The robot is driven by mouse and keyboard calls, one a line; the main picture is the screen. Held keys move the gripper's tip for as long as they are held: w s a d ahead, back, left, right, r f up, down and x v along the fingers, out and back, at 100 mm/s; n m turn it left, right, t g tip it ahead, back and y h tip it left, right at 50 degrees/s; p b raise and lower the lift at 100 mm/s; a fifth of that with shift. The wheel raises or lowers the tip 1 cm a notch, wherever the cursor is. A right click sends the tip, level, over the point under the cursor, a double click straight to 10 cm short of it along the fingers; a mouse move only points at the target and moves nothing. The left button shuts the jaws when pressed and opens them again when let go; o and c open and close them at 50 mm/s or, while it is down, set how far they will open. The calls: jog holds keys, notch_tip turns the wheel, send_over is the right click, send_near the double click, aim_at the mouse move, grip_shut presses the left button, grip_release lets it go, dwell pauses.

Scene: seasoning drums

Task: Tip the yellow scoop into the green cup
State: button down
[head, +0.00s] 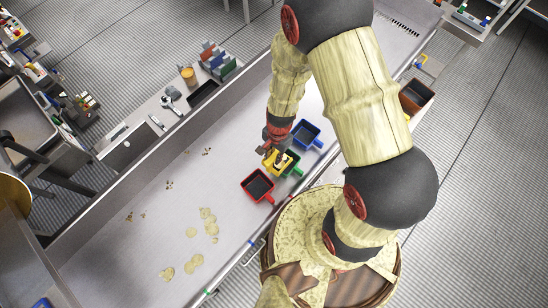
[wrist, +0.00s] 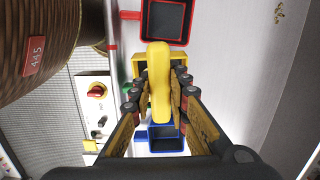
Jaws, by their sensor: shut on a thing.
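My gripper (head: 274,146) is shut on the handle of the yellow scoop (head: 273,161). In the wrist view the fingers of my gripper (wrist: 160,92) sit on both sides of the yellow scoop's long handle (wrist: 158,70), and the scoop's square body shows behind it. The green cup (head: 293,166) is right beside and partly under the scoop in the head view. In the wrist view only a green sliver (wrist: 127,88) shows; the scoop and fingers hide the rest. I cannot tell the scoop's tilt or what it holds.
A red cup (head: 257,186) and a blue cup (head: 306,134) stand on either side of the green one, on the metal worktop (head: 165,225). Pale spills (head: 207,217) lie on the worktop at left. A large brown drum (wrist: 40,45) fills the wrist view's upper left.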

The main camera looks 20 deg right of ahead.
jog(key=shift+w+d+f+g+y+b, duration=0.2)
jog(key=shift+f+b, duration=0.25)
jog(key=shift+b, duration=0.45)
jog(key=shift+w+d+f+g+y+b, duration=0.15)
jog(key=shift+d+f+y+b, duration=0.2)
jog(key=shift+b, duration=0.5)
jog(key=w+d+g+y+b, duration=0.1)
jog(key=w+d+r+g+y, duration=0.1)
jog(key=d+y, duration=0.1)
jog(key=shift+d+r+b, duration=0.1)
jog(key=shift+b, duration=0.25)
jog(key=shift+w+d+r+g+y+b, duration=0.1)
jog(key=shift+w+d+g+y+b, duration=0.2)
jog(key=shift+w+d+g+y, duration=0.25)
jog(key=shift+w+d+r+g+y+b, duration=0.1)
jog(key=shift+w+d+g+y+b, duration=0.15)
jog(key=shift+d+y, duration=0.45)
jog(key=shift+a, duration=0.15)
